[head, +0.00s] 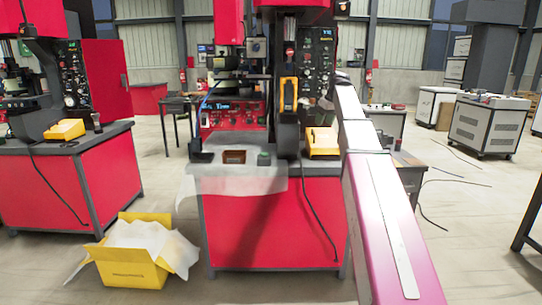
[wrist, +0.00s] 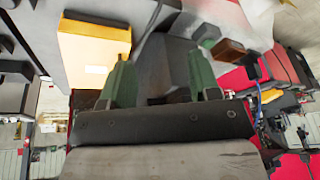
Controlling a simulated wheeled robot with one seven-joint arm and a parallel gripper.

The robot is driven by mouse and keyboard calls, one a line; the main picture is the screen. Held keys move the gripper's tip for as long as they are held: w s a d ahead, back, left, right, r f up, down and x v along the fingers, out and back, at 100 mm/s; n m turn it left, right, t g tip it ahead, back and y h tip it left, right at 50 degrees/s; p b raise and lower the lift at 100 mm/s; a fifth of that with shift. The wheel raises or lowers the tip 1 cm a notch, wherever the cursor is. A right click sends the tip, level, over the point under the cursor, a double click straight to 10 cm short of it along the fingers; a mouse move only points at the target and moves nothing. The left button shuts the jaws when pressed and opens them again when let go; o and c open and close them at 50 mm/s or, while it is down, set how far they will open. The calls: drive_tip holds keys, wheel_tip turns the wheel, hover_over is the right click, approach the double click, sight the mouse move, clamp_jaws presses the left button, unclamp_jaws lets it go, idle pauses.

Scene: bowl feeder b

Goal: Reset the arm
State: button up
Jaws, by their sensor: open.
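My gripper (wrist: 160,85) shows in the wrist view with its two green fingers spread apart and nothing between them. Beyond the fingers is a dark grey machine part. In the head view my arm reaches from the lower right up toward the red machine, and I cannot clearly make out the gripper there. The red workstation (head: 265,225) stands in the middle of the head view.
On the workstation are a yellow box (head: 322,142), a small brown box (head: 234,157) and a small green item (head: 264,159). A yellow carton (head: 132,275) with white lining stands open on the floor. Another red workstation (head: 50,180) is at left.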

drive_tip(key=s+a+f+m, duration=0.1)
drive_tip(key=s+f, duration=0.3)
drive_tip(key=f, duration=0.6)
drive_tip(key=s+a+f+m+g+h, duration=0.15)
drive_tip(key=s+f, duration=0.35)
drive_tip(key=f, duration=0.5)
drive_tip(key=s+f+m, duration=0.1)
drive_tip(key=s+f, duration=0.3)
drive_tip(key=f, duration=0.6)
drive_tip(key=s+a+f+m+g+h, duration=0.1)
drive_tip(key=s+f+m, duration=0.2)
drive_tip(key=s+f, duration=1.6)
drive_tip(key=shift+s+a, duration=0.25)
drive_tip(key=shift+s, duration=0.15)
